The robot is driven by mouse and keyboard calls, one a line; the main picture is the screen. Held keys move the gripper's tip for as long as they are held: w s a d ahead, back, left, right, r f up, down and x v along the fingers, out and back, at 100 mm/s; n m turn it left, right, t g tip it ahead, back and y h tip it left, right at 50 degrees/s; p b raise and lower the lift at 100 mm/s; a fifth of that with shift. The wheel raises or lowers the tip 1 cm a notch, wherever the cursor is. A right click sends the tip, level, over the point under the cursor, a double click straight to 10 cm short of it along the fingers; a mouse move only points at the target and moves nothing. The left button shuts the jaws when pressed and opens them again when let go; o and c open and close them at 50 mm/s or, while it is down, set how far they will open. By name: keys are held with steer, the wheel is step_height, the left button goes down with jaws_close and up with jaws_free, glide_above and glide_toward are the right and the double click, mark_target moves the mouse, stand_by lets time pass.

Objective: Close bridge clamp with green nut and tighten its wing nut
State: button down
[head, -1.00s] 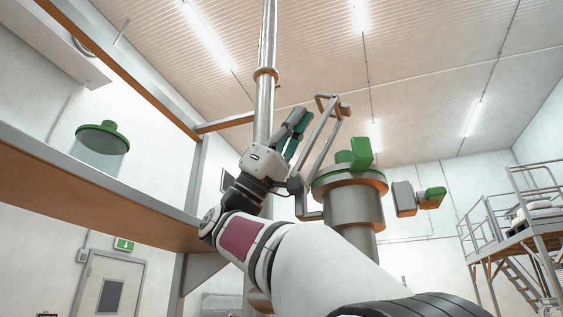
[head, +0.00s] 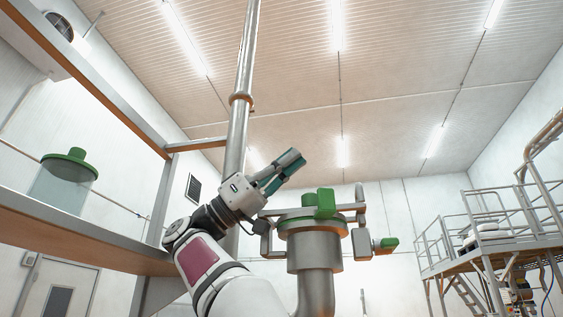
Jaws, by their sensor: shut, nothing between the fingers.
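The bridge clamp (head: 347,207), a grey metal frame, lies about level across the green lid of the steel pipe fitting (head: 315,252). Green blocks (head: 325,202) stand up at the middle of the lid, partly overlapping the bars. At the clamp's right side a grey block (head: 361,243) with a green nut (head: 389,243) sticks out sideways; I cannot tell whether it engages the bridge. My gripper (head: 294,159), with teal fingers, is shut and empty. It appears above and left of the lid, pointing up to the right, apart from the clamp in the picture.
A tall steel pipe (head: 240,125) rises behind my gripper. A beam and shelf structure (head: 80,235) stands at left with a green-capped glass vessel (head: 64,185). A railed platform (head: 480,240) is at right. The space above the lid is free.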

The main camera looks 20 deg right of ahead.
steer(key=shift+s+d+f+y+p, duration=0.15)
steer(key=shift+d+y+p, duration=0.1)
steer(key=shift+y+p, duration=0.15)
steer(key=shift+d+f, duration=0.1)
steer(key=shift+f, duration=0.05)
stand_by(1.1)
